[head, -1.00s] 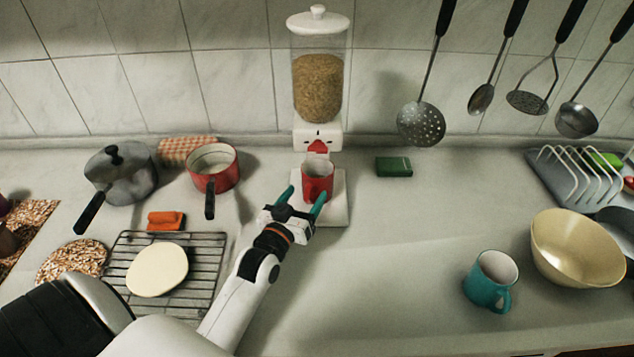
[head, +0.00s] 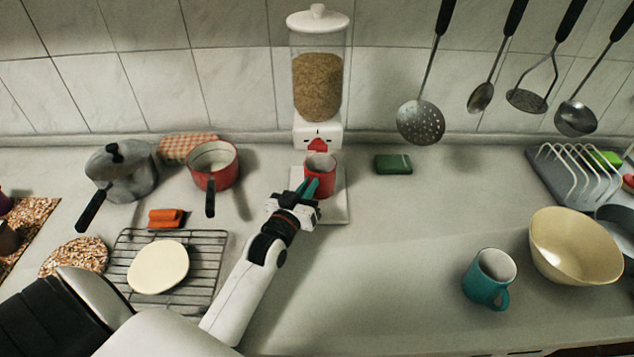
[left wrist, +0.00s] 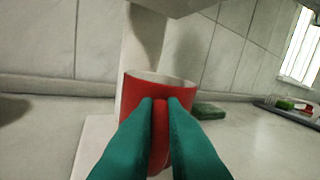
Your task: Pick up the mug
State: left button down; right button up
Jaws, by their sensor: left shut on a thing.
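A red mug (head: 321,176) with a pale inside stands upright under the spout of the grain dispenser (head: 317,85), over its white base (head: 334,210). My left gripper (head: 308,188) reaches it from the front left. Its green fingers are shut on the mug's handle; the left wrist view shows the red handle (left wrist: 160,122) between the fingertips (left wrist: 160,104) and the mug body (left wrist: 183,86) behind. The fingers hide the mug's lower part there, so I cannot tell whether its bottom touches the base. A teal mug (head: 483,283) stands at the right front. My right gripper is not in view.
A red saucepan (head: 212,180), a grey pot (head: 125,180) and a wire rack (head: 207,262) are on the left. A green sponge (head: 393,164) lies right of the dispenser. A cream bowl (head: 560,255) stands at the right. The middle counter is clear.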

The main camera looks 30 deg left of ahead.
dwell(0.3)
pick_arm(q)
jog(key=shift+r, duration=0.9)
jog(key=s+d+r+b, duration=0.1)
jog(key=s+d+b, duration=0.1)
jog(key=s, duration=1.6)
jog(key=shift+r+b, duration=0.4)
jog(key=shift+b, duration=0.25)
jog(key=c, duration=2.1)
grip_release()
jog(key=shift+d, duration=0.1)
jog(key=shift+c, duration=0.2)
grip_shut()
